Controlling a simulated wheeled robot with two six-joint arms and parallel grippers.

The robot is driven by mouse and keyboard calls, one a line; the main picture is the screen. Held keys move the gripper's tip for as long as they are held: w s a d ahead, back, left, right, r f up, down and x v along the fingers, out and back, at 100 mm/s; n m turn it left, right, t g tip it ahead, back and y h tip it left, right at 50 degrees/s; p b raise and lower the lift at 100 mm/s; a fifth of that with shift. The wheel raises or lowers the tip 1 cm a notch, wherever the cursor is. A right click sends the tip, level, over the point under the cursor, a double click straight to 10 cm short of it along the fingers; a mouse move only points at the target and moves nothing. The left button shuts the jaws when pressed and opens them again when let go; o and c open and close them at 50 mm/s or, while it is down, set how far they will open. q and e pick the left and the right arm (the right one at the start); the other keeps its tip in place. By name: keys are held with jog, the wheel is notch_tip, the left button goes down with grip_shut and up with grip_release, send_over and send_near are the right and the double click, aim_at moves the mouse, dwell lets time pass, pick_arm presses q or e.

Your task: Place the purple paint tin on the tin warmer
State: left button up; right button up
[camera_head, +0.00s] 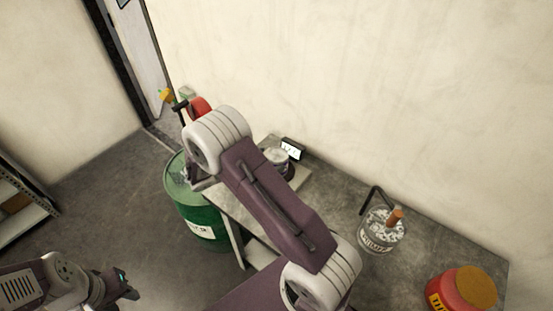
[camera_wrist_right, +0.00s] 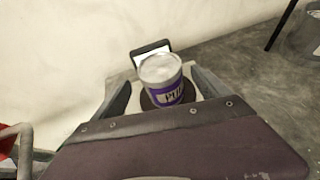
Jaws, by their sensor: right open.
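The purple paint tin (camera_wrist_right: 165,80), with a white top and a lettered label, stands upright on the dark round plate of the tin warmer (camera_wrist_right: 147,101). The warmer's small display (camera_wrist_right: 150,52) stands behind it. In the head view the tin (camera_head: 276,156) shows partly past my right arm, beside the display (camera_head: 291,149). My right gripper (camera_wrist_right: 160,82) is open, with one finger on each side of the tin; I cannot tell whether they touch it. The head view hides this gripper behind my arm. My left gripper (camera_head: 128,289) is at the lower left, away from the table; its jaws are unclear.
A grey can (camera_head: 381,232) with a brush and a bent black rod stands on the table (camera_head: 345,205). A red and yellow tin (camera_head: 462,290) is at the right end. A green drum (camera_head: 197,215) stands left of the table. A wall runs along the back.

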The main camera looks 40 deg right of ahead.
jog(key=w+v, duration=0.1)
jog(key=v, duration=0.6)
jog(key=s+m+g+y, duration=0.1)
jog(key=s, duration=0.1)
jog(key=s+f+m+y, duration=0.1)
jog(key=s+m, duration=0.1)
jog(key=s, duration=0.1)
jog(key=s+f+m+g+y, duration=0.1)
jog(key=s+y, duration=0.1)
jog(key=s, duration=0.1)
jog(key=shift+a+f+m+g, duration=0.2)
jog(key=shift+m+g, duration=0.1)
jog(key=shift+m, duration=0.1)
jog(key=s+a+m+t+y, duration=0.2)
jog(key=s+a+m+y, duration=0.5)
jog(key=m, duration=0.7)
jog(key=shift+s+a+f+m+t+y, duration=0.35)
jog(key=shift+a+y, duration=0.3)
jog(key=shift+y, duration=0.35)
